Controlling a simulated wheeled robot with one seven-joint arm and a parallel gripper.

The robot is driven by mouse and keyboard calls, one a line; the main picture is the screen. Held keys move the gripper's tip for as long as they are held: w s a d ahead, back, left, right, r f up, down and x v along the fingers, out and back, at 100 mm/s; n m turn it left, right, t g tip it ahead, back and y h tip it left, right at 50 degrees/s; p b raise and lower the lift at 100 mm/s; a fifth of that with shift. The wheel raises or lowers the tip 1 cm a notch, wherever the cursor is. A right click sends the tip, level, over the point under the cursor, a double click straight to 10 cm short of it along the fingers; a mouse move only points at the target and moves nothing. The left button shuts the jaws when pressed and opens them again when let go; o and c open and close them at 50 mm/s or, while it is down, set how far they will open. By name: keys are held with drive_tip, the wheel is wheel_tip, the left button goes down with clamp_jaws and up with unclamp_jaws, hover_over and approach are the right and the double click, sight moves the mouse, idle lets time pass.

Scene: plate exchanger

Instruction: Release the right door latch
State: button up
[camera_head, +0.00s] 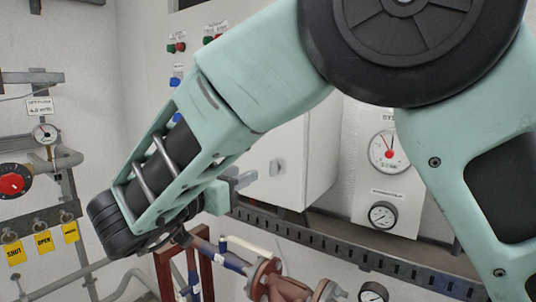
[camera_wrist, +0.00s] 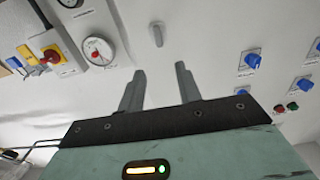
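A small light-grey door latch (camera_head: 277,167) sits on the front of a white cabinet (camera_head: 312,150) in the head view. A grey latch (camera_wrist: 156,34) on a white surface also shows in the wrist view, ahead of my fingertips and roughly in line with the gap between them. My gripper (camera_head: 242,181) points toward the cabinet front, just left of the latch and apparently apart from it. In the wrist view my gripper (camera_wrist: 160,70) has its two fingers apart with nothing between them. My arm covers much of the head view and hides part of the cabinet and wall.
A dark slotted rail (camera_head: 330,238) runs below the cabinet, with rusty pipework (camera_head: 270,280) under it. A gauge panel (camera_head: 389,165) stands to the right. Blue knobs (camera_wrist: 253,61) and a red-and-yellow switch (camera_wrist: 50,56) flank the latch in the wrist view.

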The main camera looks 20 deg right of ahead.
sight(271, 162)
drive_tip(key=p+x, duration=0.3)
drive_tip(key=x, duration=0.6)
drive_tip(key=shift+w+d+r+p, duration=0.15)
drive_tip(key=shift+d+p, duration=0.1)
drive_tip(key=shift+p, duration=0.15)
drive_tip(key=shift+w+d, duration=0.4)
drive_tip(key=shift+d, duration=0.1)
drive_tip(key=shift+f, duration=0.2)
clamp_jaws()
